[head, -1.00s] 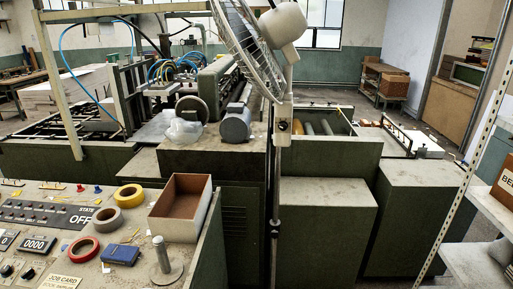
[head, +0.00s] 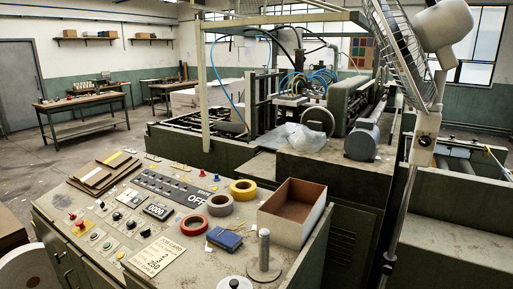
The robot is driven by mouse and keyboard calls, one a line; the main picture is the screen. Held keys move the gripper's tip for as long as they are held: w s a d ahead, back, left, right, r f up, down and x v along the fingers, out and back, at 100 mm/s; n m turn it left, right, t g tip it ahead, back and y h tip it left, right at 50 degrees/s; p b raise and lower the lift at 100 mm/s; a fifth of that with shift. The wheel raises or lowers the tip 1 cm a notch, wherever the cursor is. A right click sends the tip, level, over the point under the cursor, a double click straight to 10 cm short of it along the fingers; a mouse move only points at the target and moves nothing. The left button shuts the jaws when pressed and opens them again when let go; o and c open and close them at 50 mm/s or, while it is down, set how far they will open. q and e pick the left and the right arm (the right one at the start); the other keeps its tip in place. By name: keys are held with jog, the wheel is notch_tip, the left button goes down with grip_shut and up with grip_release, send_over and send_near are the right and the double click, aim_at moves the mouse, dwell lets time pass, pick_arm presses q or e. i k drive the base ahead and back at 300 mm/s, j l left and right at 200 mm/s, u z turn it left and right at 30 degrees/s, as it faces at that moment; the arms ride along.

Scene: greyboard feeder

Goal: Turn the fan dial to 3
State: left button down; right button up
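The fan (head: 400,50) stands at the right of the head view, with a wire cage, a pale motor housing (head: 442,26) and a tall pole (head: 400,215). A pale control box (head: 425,125) sits on the pole below the head. A small round detail shows low on this box; it may be the dial, but its marks and setting are too small to read. Neither of my grippers is in view.
A sloped control desk (head: 190,257) fills the front, carrying tape rolls, an open box (head: 292,212), a blue packet (head: 225,239) and an upright metal post (head: 264,250). Green machinery (head: 345,190) stands behind it, close to the fan pole. Open floor lies at the left.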

aim_at(424, 140)
jog(key=i+l+u, duration=0.2)
jog(key=l, duration=0.5)
jog(key=l+u, duration=0.15)
jog(key=l, duration=0.55)
jog(key=k, duration=0.05)
